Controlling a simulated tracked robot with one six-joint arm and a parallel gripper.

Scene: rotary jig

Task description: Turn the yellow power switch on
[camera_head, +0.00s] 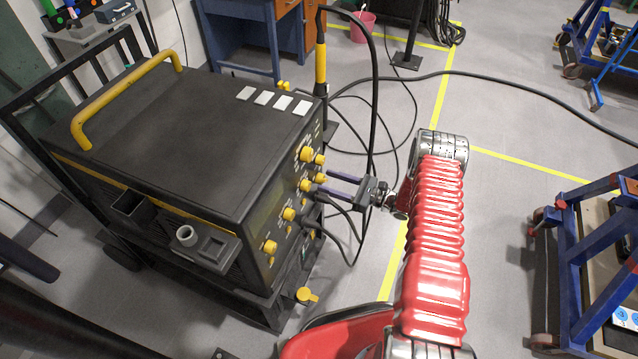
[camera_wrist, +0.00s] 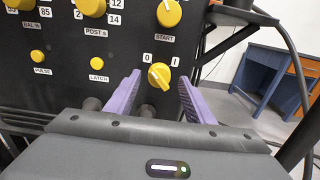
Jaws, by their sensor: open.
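The yellow power switch (camera_wrist: 159,76) is a round knob on the dark front panel of the machine, below the labels 0 and I. Its white mark points up and left, toward the 0. In the head view the switch (camera_head: 320,178) is small and close to my fingertips. My gripper (camera_head: 327,182) is open, with two purple fingers reaching toward the panel. In the wrist view my gripper (camera_wrist: 160,82) has one finger on each side of the switch, with a gap to it on both sides. Whether the fingertips reach past the knob face is hard to tell.
A yellow START knob (camera_wrist: 169,12) sits just above the switch, and a LATCH button (camera_wrist: 97,62) sits to its left. Black cables (camera_head: 345,215) hang from the panel below my gripper. A blue cart (camera_head: 575,265) stands to the right, with open floor between.

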